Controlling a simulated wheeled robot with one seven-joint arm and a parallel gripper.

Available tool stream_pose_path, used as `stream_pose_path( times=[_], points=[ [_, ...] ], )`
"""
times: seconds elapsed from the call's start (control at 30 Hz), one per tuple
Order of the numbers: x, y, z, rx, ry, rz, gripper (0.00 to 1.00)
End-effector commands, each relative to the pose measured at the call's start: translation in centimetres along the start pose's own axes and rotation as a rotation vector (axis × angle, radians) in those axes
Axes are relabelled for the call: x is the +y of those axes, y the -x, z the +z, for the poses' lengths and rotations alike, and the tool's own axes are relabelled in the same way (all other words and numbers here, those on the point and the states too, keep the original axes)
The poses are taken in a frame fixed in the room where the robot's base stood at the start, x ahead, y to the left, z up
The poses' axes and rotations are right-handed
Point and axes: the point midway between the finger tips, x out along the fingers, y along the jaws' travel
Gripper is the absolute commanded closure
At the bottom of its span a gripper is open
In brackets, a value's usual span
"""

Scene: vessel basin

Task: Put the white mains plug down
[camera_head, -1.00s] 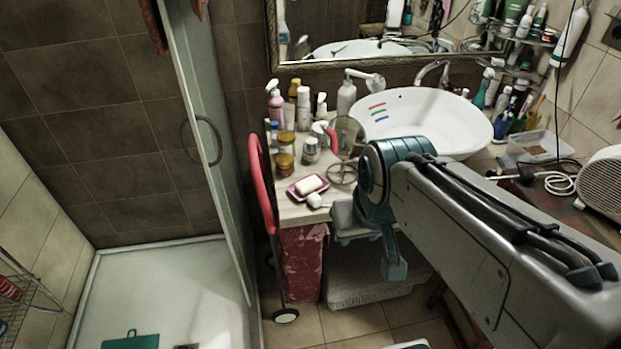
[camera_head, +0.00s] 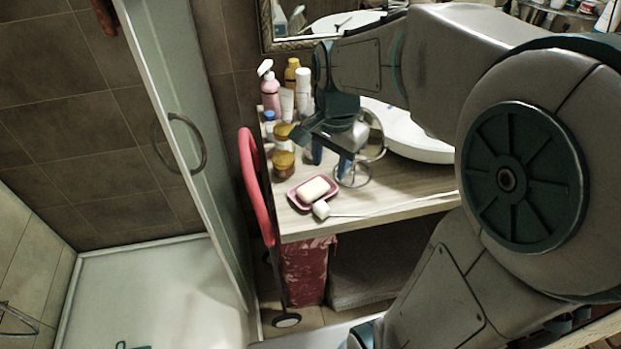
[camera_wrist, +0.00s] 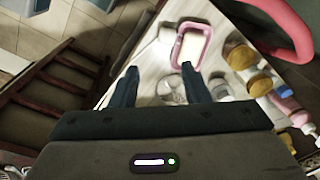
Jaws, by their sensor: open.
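The white mains plug (camera_head: 321,210) lies on the wooden counter (camera_head: 400,209) near its front edge, against the near side of the pink soap dish (camera_head: 294,203). Its pale cord runs right across the counter. My gripper (camera_head: 331,167) is open and empty above the counter, behind and slightly right of the plug, in front of the round mirror on a stand (camera_head: 368,138). In the wrist view, the plug (camera_wrist: 168,34) shows beyond the fingertips of my gripper (camera_wrist: 160,72), beside the soap dish (camera_wrist: 208,46).
Amber jars (camera_head: 284,162) and several bottles (camera_head: 271,98) stand left of and behind my gripper. The white basin (camera_head: 420,147) is to the right. A red-handled trolley (camera_head: 249,160) and the glass shower door (camera_head: 180,130) stand left of the counter.

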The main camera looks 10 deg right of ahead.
Motion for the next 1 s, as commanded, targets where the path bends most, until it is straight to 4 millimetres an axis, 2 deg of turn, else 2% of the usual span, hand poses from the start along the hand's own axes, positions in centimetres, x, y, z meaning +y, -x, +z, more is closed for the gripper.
stream_pose_path(
  times=[0.03,0.1,0.3,0.47,0.7,1.0],
  points=[
    [-0.8,-1.6,-0.6,-0.012,-0.068,0.021,0.58],
    [-1.6,-2.6,-1.2,-0.022,-0.161,0.042,0.58],
    [-2.9,-4.2,-2.1,-0.03,-0.299,0.077,0.58],
    [-2.8,-6.5,-2.0,-0.033,-0.314,0.083,0.58],
    [-2.4,-11.0,-1.9,-0.032,-0.313,0.082,0.58],
    [-2.1,-13.4,-1.8,-0.031,-0.311,0.081,0.58]
  ],
)
